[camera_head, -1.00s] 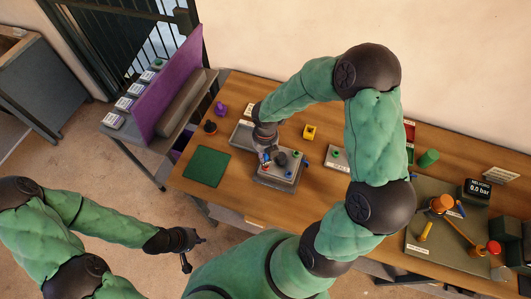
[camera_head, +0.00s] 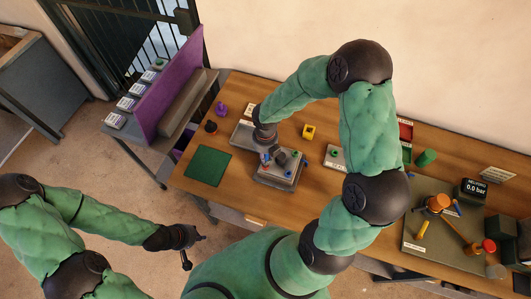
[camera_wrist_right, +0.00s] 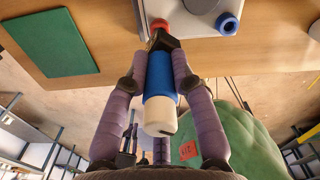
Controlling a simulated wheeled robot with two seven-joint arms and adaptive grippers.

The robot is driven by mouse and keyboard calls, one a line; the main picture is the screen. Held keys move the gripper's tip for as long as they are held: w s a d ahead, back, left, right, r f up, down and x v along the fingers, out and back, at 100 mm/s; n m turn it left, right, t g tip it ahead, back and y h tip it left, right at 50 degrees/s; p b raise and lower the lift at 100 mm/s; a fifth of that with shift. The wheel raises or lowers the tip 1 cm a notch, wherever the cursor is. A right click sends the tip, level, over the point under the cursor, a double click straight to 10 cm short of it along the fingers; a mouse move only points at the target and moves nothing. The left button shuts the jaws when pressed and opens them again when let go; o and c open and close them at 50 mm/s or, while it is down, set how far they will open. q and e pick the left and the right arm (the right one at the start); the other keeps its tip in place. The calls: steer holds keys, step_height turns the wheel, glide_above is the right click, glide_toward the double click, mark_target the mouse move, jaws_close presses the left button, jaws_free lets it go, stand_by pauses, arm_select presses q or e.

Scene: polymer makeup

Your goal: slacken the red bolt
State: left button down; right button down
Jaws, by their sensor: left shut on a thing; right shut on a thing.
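The red bolt (camera_wrist_right: 160,24) shows at the top of the right wrist view, on the edge of a grey fixture (camera_wrist_right: 196,51). My right gripper (camera_wrist_right: 160,84) is shut on a blue and white tool (camera_wrist_right: 161,92). The tool's black head lies right at the red bolt; I cannot tell whether it is seated on it. In the head view my right gripper (camera_head: 267,151) is over the left part of the fixture (camera_head: 274,181). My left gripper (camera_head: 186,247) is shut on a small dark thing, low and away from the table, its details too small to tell.
A blue bolt (camera_wrist_right: 228,24) sits beside the red one. A green mat (camera_head: 208,166) lies left of the fixture, and a yellow block (camera_head: 308,132) behind it. A pressure rig with a valve (camera_head: 438,203) and a display reading 0.0 bar (camera_head: 476,190) is at the right.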

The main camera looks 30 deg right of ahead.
steer(key=shift+s+a+f, duration=0.15)
steer(key=shift+s, duration=0.1)
steer(key=shift+n+p, duration=1)
steer(key=shift+n+p, duration=0.9)
steer(key=shift+p, duration=0.1)
steer(key=shift+n+p, duration=0.5)
steer(key=shift+p, duration=0.05)
steer(key=c, duration=1)
jaws_free()
steer(key=shift+o, duration=0.2)
steer(key=shift+w, duration=0.15)
